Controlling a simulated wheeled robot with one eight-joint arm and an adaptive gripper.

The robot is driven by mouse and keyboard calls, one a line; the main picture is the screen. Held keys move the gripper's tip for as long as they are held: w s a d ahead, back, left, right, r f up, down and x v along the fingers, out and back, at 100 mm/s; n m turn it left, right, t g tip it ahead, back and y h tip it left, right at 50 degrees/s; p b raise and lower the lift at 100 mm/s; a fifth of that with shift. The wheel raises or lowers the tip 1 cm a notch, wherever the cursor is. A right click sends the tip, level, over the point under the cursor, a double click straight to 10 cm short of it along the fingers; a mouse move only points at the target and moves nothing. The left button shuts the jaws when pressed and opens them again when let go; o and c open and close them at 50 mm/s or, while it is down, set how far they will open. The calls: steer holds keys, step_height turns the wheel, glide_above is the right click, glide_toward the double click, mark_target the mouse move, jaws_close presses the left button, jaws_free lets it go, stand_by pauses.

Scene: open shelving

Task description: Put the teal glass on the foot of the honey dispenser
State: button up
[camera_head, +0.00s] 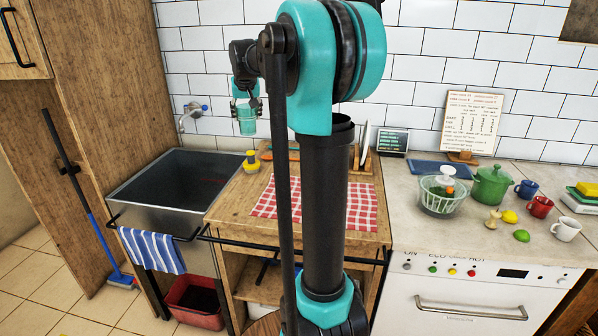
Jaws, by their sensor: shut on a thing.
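My gripper (246,103) is left of my arm's upper part, in front of the tiled wall. It is shut on the teal glass (247,125), which hangs below it and looks upright. Below the glass in the picture, a small yellow thing with a dark band (251,161) stands at the back left of the wooden counter. It may be the honey dispenser, but it is too small to make out its foot. The glass appears above it and apart from it.
A sink (180,190) lies left of the wooden counter (237,199), with a tap (193,110) behind it. A red checked cloth (264,205) lies on the counter. A glass bowl (437,200), a green pot (490,185) and several cups stand on the right worktop. My arm hides the middle.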

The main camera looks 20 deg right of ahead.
step_height(320, 180, down, 19)
stand_by(0.5)
steer(key=shift+f, duration=0.15)
steer(key=o, duration=1.3)
